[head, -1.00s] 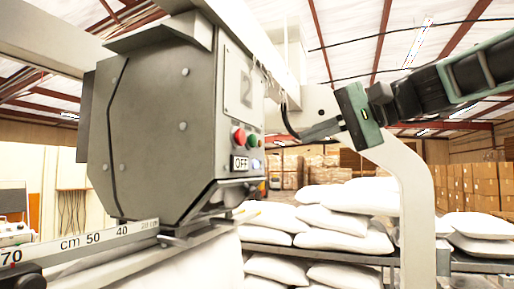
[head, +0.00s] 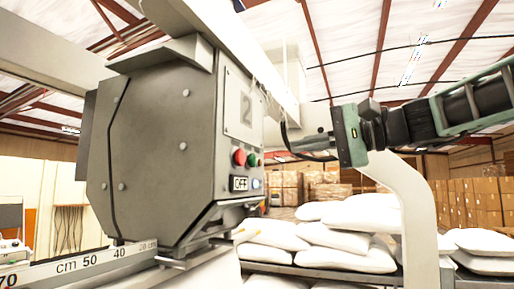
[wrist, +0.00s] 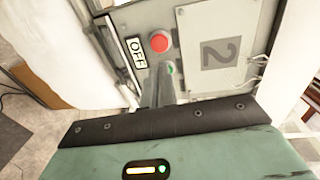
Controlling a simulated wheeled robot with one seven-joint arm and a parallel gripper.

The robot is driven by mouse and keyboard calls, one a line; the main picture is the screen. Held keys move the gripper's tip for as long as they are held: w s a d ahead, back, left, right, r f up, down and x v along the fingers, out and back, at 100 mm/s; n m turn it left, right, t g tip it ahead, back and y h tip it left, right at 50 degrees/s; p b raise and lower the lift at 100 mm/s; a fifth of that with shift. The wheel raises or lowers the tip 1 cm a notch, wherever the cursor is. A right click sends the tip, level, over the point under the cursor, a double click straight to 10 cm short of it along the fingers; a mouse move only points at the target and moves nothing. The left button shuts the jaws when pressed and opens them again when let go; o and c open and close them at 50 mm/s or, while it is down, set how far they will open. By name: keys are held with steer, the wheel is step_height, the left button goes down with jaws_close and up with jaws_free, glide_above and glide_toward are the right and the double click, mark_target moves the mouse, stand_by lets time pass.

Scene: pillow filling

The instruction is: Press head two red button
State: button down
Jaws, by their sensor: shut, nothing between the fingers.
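The grey head marked 2 (head: 160,140) fills the left and middle of the head view. Its red button (head: 239,157) sits on the right-hand panel, with a green button (head: 252,160) beside it and an OFF display (head: 240,184) below. In the wrist view the red button (wrist: 160,42) is uncovered, and the display (wrist: 137,52) reads OFF. My gripper (head: 292,152) is to the right of the panel, fingers pointing at it. In the wrist view its shut, empty fingers (wrist: 156,88) are near the green button (wrist: 170,69), partly covering it. I cannot tell whether they touch the panel.
A metal beam (head: 265,75) runs above the head, and a scale rail (head: 80,265) lies below it. A curved pale post (head: 410,190) stands under my arm. White sacks (head: 350,235) are stacked behind, with cartons (head: 475,205) farther back.

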mark_target(243, 157)
steer(key=p+x, duration=0.2)
steer(key=x, duration=0.2)
steer(key=p+x, duration=0.2)
steer(key=x, duration=0.3)
steer(key=shift+a+r+p, duration=0.15)
steer(key=shift+r+p, duration=0.1)
steer(key=shift+p, duration=0.1)
steer(key=shift+w+a+f, duration=0.25)
steer(key=shift+a, duration=0.2)
